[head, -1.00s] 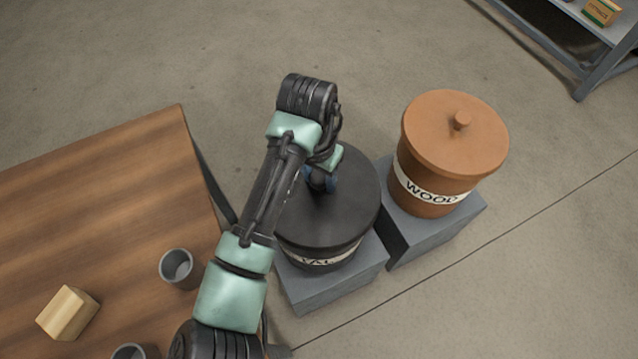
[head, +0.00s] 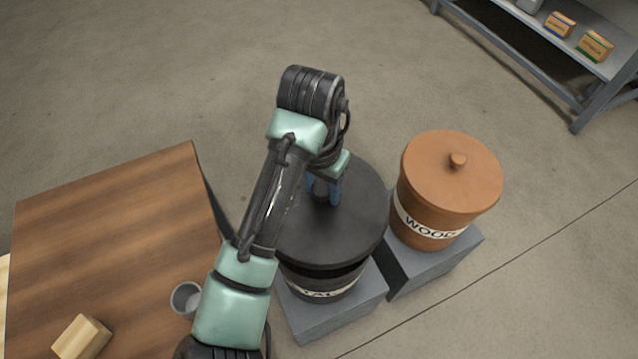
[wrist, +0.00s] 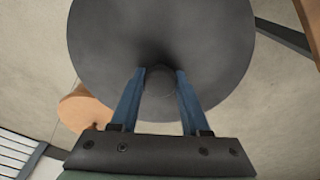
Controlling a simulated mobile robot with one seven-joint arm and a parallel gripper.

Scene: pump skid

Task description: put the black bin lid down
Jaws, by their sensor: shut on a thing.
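The black bin lid (head: 350,230) is a wide round disc above the black bin (head: 322,292), whose pale label is partly readable. A dark gap shows between the lid and the bin's rim at the front, so the lid sits raised; whether it touches anywhere is hidden. My gripper (head: 322,196) has its blue fingers shut on the lid's knob. In the wrist view, the fingers (wrist: 160,80) are on either side of the knob, and the lid (wrist: 160,35) fills the top middle. My arm covers the lid's left side in the head view.
An orange bin labelled WOOD (head: 450,190) with its lid on stands close by on the right, on a grey block (head: 460,250). A wooden table (head: 110,240) at left holds a grey cup (head: 186,298) and a wooden block (head: 82,338). A shelf (head: 590,65) stands far right. Floor behind is clear.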

